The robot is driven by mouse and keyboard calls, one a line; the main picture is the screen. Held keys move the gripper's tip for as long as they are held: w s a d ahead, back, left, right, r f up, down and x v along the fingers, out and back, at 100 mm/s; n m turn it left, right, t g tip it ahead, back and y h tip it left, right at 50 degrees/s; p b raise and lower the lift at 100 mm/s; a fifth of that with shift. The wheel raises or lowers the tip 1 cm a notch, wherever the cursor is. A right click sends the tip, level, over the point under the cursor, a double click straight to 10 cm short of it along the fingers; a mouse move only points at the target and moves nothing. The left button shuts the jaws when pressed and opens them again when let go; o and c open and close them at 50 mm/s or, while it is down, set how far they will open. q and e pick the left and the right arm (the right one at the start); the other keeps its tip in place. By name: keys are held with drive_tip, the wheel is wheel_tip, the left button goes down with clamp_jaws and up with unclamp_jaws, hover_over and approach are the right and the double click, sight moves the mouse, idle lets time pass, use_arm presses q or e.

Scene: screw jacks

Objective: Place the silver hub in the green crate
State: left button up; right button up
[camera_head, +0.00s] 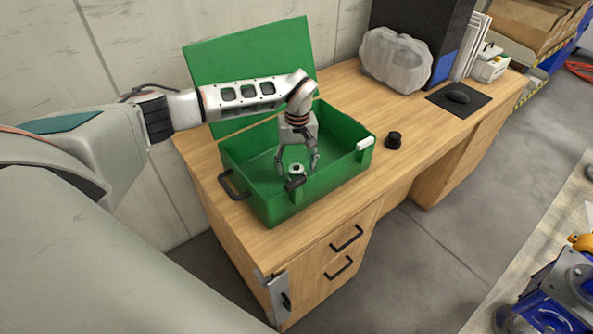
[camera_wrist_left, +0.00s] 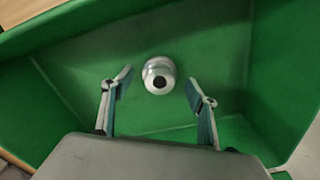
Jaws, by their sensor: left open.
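The green crate (camera_head: 245,197) stands open on the wooden desk, its lid (camera_head: 245,62) raised at the back. The silver hub (camera_head: 296,170) is inside the crate, below my left gripper. In the left wrist view the hub (camera_wrist_left: 159,75) shows as a round silver piece with a dark hole, in front of the open fingers. My left gripper (camera_head: 298,168) reaches down into the crate with its fingers apart. In the left wrist view the gripper (camera_wrist_left: 158,85) is open and holds nothing. I cannot tell whether the hub touches the crate floor. My right gripper is not in view.
A small black cylinder (camera_head: 394,140) stands on the desk (camera_head: 340,88) right of the crate. A grey wrapped lump (camera_head: 396,60), a dark computer case (camera_head: 435,30) and a mouse (camera_head: 457,97) on a black pad are farther back. Blue machinery (camera_head: 553,298) is at lower right.

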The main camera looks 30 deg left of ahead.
sight(297, 168)
use_arm(q)
wheel_tip(297, 168, up, 9)
drive_tip(key=shift+r, duration=0.2)
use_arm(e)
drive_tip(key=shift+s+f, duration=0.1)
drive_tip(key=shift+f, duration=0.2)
use_arm(q)
drive_tip(key=shift+d, duration=0.1)
